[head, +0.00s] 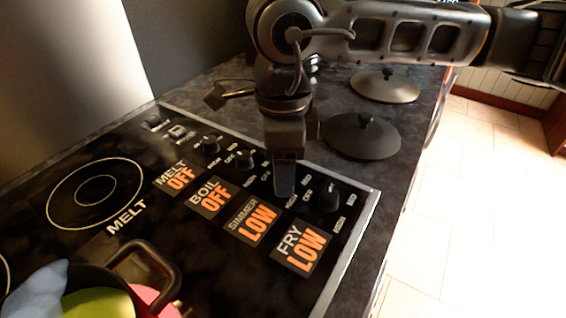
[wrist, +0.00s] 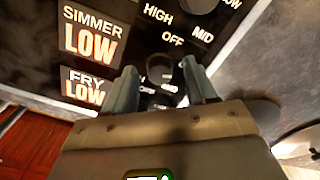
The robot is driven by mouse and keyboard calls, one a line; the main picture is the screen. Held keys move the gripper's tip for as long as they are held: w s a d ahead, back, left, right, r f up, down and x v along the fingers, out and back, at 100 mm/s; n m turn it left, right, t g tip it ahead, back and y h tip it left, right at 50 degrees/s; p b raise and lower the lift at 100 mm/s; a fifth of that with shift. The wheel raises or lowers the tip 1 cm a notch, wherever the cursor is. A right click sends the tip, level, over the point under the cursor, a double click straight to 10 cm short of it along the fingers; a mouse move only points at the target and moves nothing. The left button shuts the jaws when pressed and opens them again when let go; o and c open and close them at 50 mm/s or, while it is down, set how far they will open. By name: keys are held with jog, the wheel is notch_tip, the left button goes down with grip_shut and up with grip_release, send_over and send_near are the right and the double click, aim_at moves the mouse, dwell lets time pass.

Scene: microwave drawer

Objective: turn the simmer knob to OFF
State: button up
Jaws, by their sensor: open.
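The simmer knob (wrist: 160,69) is a dark round knob in the wrist view, partly covered and seen between my two fingertips. In the head view my gripper hides it. My gripper (head: 284,190) points down at the control panel over the simmer knob's place. It is open, and the two fingers (wrist: 160,75) stand on either side of the knob. I cannot tell whether either finger touches it. The simmer display (head: 252,220) reads LOW; it also shows in the wrist view (wrist: 93,36).
The fry knob (head: 329,196) stands close to the right, and its display (head: 301,247) reads LOW. The boil knob (head: 244,159) and melt knob (head: 211,144) are to the left, with OFF displays. Lids (head: 362,136) lie behind. A pot (head: 146,262) stands in front.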

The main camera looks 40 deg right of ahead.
grip_shut()
dwell(0.4)
